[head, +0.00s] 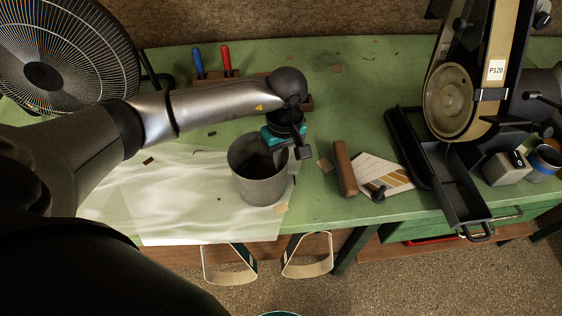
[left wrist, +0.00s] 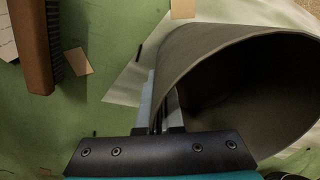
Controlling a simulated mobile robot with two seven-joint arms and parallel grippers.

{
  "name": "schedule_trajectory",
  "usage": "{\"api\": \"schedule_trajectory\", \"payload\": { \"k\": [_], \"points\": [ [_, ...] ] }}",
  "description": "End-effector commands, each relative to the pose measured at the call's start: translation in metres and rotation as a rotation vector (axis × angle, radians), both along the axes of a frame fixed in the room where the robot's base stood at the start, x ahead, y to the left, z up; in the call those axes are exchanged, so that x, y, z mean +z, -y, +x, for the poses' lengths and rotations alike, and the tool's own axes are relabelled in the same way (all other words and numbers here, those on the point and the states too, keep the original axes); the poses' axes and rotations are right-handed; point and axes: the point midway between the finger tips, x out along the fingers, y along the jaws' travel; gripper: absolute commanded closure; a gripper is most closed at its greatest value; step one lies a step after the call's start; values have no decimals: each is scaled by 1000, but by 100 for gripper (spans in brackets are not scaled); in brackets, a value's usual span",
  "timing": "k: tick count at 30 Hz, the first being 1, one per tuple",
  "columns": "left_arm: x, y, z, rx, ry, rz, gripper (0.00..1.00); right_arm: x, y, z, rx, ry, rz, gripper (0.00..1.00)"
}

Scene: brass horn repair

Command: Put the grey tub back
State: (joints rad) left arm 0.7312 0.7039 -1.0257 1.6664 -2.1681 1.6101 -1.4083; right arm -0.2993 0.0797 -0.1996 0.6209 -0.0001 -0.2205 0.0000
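The grey tub (head: 255,187) is upright and open at the top, over the right part of a pale sheet on the green bench. Its inside looks dark and empty. In the left wrist view the tub (left wrist: 215,50) fills the upper right, its mouth facing right. My left gripper (head: 288,156) is at the tub's right rim. In the left wrist view its fingers (left wrist: 165,112) are close together with the tub wall between them, so it looks shut on the rim. I cannot tell whether the tub's base touches the sheet. My right gripper is out of view.
A wooden brush (head: 344,168) and a sample card (head: 385,176) lie right of the tub. A belt sander (head: 470,80) with a black tray (head: 460,190) stands farther right. A fan (head: 60,60) and a rack with red and blue-handled tools (head: 226,62) are behind. The pale sheet (head: 130,205) is clear at left.

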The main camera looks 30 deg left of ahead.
Motion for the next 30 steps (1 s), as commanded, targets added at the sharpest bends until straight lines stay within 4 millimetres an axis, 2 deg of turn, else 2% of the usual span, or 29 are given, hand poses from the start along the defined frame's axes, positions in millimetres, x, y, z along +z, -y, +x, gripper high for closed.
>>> {"api": "schedule_trajectory", "payload": {
  "k": [1,9,20,23,30],
  "points": [
    [-2,0,0,0,0,0,94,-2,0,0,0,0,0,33],
    [-1,0,0,0,0,0,67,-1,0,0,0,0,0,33],
    [5,0,0,0,0,0,67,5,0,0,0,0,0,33],
    [22,1,2,-2,5,-1,67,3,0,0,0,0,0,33],
    [76,2,5,-1,6,0,67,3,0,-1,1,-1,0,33]
  ]
}}
